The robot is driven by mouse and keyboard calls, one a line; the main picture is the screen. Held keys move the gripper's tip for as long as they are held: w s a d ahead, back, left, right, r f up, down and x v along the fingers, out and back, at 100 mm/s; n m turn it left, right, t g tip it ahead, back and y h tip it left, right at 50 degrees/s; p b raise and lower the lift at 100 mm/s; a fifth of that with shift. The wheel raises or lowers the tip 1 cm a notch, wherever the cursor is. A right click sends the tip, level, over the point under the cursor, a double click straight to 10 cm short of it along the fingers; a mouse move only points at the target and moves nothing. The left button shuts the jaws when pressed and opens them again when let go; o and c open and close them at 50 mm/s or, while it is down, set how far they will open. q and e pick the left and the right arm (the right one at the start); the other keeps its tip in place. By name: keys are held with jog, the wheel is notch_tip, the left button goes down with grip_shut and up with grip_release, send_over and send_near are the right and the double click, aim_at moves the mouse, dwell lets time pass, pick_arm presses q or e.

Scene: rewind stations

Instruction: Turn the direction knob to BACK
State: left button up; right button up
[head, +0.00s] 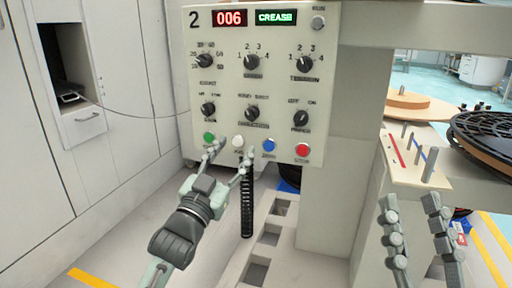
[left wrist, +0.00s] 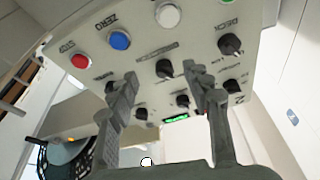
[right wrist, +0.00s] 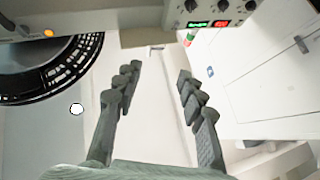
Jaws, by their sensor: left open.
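The direction knob (head: 252,114) is a black knob in the middle of the lower row on the pale control panel (head: 228,88). Its pointer position is too small to read surely. In the left wrist view, where the panel appears upside down, the direction knob (left wrist: 164,68) shows between the fingertips in the picture. My left gripper (head: 229,155) is open and empty, in front of the panel's lower part and below the knob in the head view. I see no contact with the knob. My right gripper (head: 411,204) is open and empty at the right.
Other knobs surround it, and green (head: 208,137), white (head: 238,141), blue (head: 269,145) and red (head: 302,149) buttons line the panel's bottom. A pegged plate (head: 418,165) and a black reel (head: 490,135) stand near my right gripper. A dark coiled cord (head: 247,205) hangs below the panel.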

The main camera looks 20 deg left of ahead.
aim_at(249, 119)
pick_arm(q)
jog(key=shift+t+h, duration=0.3)
jog(key=shift+t, duration=0.1)
jog(key=w+r, duration=0.1)
jog(key=w, duration=0.1)
jog(key=w+r, duration=0.2)
jog(key=w+d+r, duration=0.1)
jog(key=w+r, duration=0.1)
jog(key=shift+w+d, duration=0.1)
jog(key=shift+w, duration=0.3)
pick_arm(e)
jog(key=shift+s+d+r+t, duration=0.15)
jog(key=shift+s+r+t, duration=0.2)
jog(key=shift+s+r, duration=0.25)
jog(key=shift+s+d+r+t, duration=0.15)
jog(key=shift+s+r+t, duration=0.2)
jog(key=shift+s+r, duration=0.25)
jog(key=shift+w, duration=0.15)
